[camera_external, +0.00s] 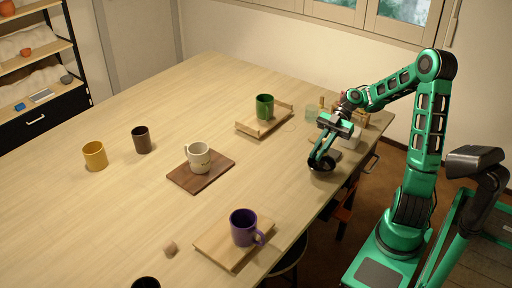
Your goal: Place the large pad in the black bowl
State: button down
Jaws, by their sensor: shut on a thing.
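The black bowl (321,170) stands near the right edge of the long wooden table. My gripper (318,161) points down at the bowl, with its fingertips at or just inside the bowl's opening. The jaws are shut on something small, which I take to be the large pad. The fingers and the bowl's rim hide it, so its shape and whether it touches the bowl's inside cannot be told. A flat greyish thing shows just behind the bowl, partly covered by my gripper; I cannot tell what it is.
A green mug (264,107) on a wooden tray (247,127) stands beyond the bowl. A white mug (198,158) on a dark board (183,179) and a purple mug (243,227) on a light board (214,245) stand leftward. Small items crowd behind my gripper. The table's middle is mostly clear.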

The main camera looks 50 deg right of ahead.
send_over(315, 174)
jog(key=d, duration=0.1)
jog(key=shift+w+f, duration=0.2)
jog(key=shift+f, duration=1.9)
jog(key=c, duration=1.7)
grip_release()
jog(key=shift+c, duration=0.2)
notch_tip(315, 174, up, 7)
